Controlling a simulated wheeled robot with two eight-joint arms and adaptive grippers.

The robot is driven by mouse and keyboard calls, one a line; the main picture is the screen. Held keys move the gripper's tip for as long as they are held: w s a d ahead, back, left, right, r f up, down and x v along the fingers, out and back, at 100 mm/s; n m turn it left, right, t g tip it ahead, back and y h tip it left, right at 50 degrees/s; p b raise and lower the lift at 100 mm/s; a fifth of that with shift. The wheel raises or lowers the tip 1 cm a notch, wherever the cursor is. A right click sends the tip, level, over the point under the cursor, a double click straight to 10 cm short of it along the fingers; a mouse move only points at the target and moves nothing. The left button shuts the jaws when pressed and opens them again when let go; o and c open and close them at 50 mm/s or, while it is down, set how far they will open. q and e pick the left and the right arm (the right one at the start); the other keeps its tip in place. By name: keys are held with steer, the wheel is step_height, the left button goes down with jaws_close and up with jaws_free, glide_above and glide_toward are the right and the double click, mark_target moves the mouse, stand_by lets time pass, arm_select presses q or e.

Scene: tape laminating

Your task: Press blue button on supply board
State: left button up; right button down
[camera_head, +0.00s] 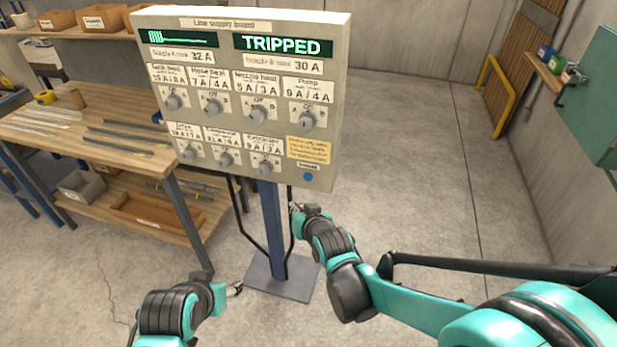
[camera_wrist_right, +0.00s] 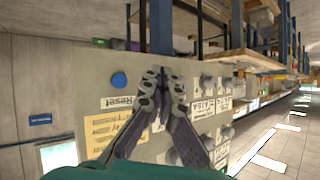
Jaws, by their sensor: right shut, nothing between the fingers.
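The supply board (camera_head: 240,95) is a beige panel on a blue post, with several knobs and two green displays; the right display reads TRIPPED. The blue button (camera_head: 308,177) sits at the board's lower right corner, below a yellow label. It also shows in the right wrist view (camera_wrist_right: 119,80), left of the fingertips and apart from them. My right gripper (camera_head: 296,207) is just below the board's lower edge, a little below and left of the button. In the right wrist view its fingers (camera_wrist_right: 161,72) are shut and empty. My left gripper (camera_head: 237,288) is low, near the post's base; its jaw state is unclear.
A wooden workbench (camera_head: 75,130) with metal strips, a yellow tape roll and bins stands to the left. The post's base plate (camera_head: 283,277) is on the floor. A teal cabinet (camera_head: 592,110) is on the right wall. The floor right of the board is clear.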

mark_target(308, 177)
steer(key=shift+w, duration=0.1)
steer(key=shift+w+d+b, duration=0.1)
steer(key=shift+w+d, duration=0.35)
steer(key=shift+w, duration=0.95)
steer(key=shift+w+d+b, duration=0.1)
steer(key=shift+w+d, duration=0.4)
steer(key=shift+w, duration=0.85)
steer(key=shift+w+d+b, duration=0.1)
steer(key=shift+w+d, duration=0.35)
steer(key=shift+w, duration=0.95)
steer(key=shift+w+d, duration=0.15)
steer(key=shift+w, duration=0.25)
steer(key=shift+w+d, duration=0.15)
steer(key=shift+w, duration=0.25)
steer(key=shift+s, duration=0.1)
steer(key=shift+s+a, duration=0.3)
steer(key=shift+s, duration=0.4)
steer(key=shift+s, duration=0.1)
